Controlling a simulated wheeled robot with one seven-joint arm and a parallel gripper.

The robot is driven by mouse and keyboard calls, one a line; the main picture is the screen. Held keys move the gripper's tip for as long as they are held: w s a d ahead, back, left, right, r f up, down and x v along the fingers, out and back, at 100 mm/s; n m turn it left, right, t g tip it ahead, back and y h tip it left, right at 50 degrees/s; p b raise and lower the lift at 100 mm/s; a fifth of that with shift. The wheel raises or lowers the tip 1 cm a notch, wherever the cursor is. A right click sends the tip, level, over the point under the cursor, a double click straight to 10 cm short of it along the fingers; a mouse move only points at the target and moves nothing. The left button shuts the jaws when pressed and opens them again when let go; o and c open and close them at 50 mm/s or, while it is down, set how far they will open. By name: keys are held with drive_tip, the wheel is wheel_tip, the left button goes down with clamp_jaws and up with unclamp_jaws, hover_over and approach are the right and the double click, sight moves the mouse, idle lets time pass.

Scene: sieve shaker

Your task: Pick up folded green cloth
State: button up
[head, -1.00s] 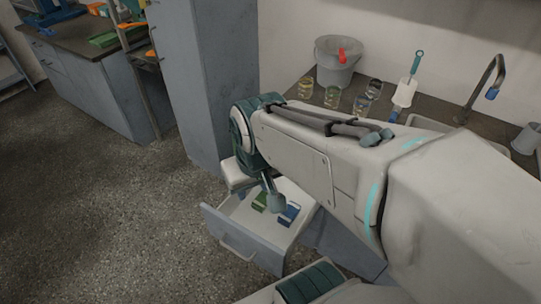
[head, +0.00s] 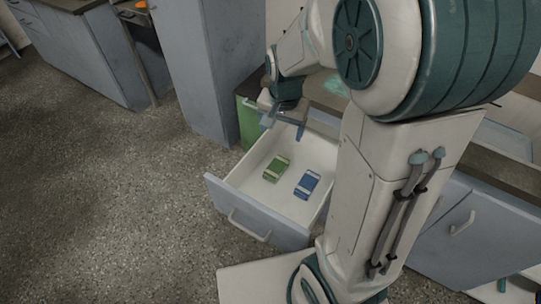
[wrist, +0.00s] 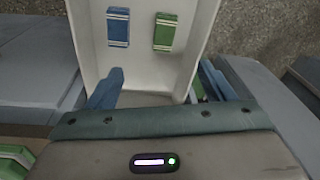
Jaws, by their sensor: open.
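The folded green cloth (head: 276,169) lies flat in the open drawer (head: 231,194), with a pale band across it. A folded blue cloth (head: 307,184) lies beside it on the right, apart from it. In the wrist view the green cloth (wrist: 165,32) is to the right and the blue cloth (wrist: 118,27) to the left. My gripper (head: 284,125) is above the back part of the drawer, apart from both cloths. In the wrist view its two blue fingers are spread, with nothing between them (wrist: 160,85).
The drawer's raised walls surround the cloths, and its front has a handle (head: 249,226). A green box-like thing (head: 248,121) stands behind the drawer beside a tall grey cabinet (head: 207,65). Open floor (head: 110,190) lies to the left.

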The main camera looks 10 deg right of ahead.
drive_tip(key=w+f+m+h+b, duration=0.1)
drive_tip(key=w+f+m+b, duration=0.4)
drive_tip(key=f, duration=0.7)
drive_tip(key=n+b, duration=0.1)
drive_tip(key=n, duration=0.1)
hover_over(276, 166)
wheel_tip(276, 166, down, 8)
drive_tip(key=shift+s+a+f, duration=0.1)
drive_tip(key=shift+s+f, duration=0.05)
drive_tip(key=shift+f, duration=0.05)
wheel_tip(276, 166, down, 6)
drive_tip(key=shift+r+b, duration=0.15)
drive_tip(key=shift+b, duration=0.9)
drive_tip(key=shift+r, duration=0.1)
drive_tip(key=c, duration=1)
